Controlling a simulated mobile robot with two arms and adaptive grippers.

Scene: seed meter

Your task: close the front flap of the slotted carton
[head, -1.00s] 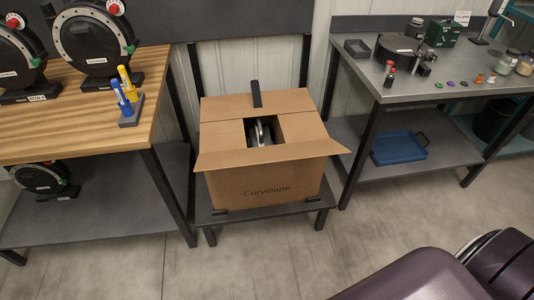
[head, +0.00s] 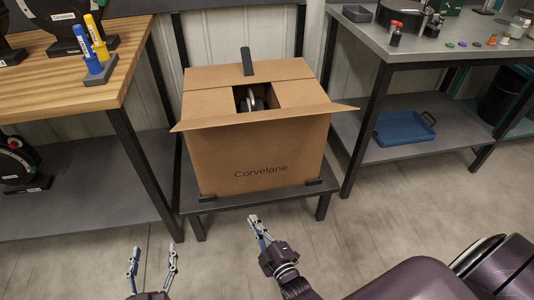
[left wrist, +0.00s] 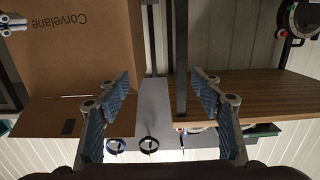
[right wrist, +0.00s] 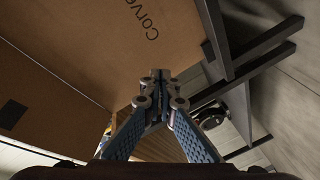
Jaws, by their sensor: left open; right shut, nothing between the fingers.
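The brown slotted carton (head: 250,165) stands on a low dark stand, its printed front facing me. Its front flap (head: 262,117) is open, sticking out toward me from the top front edge. The flap's underside, with a dark patch, shows in the left wrist view (left wrist: 45,112). Part of the top is covered, and a square gap shows a rounded pale and dark item (head: 252,101). My left gripper (head: 152,262) is open and empty, low in front and to the left of the carton. My right gripper (head: 254,221) is shut and empty, in front of the carton and below the flap.
A dark upright strip (head: 247,62) stands at the carton's back. A wooden-topped bench (head: 75,85) is close on the left. A grey bench (head: 400,45) with a blue tray (head: 405,127) on its lower shelf is on the right. Bare floor (head: 90,245) lies in front.

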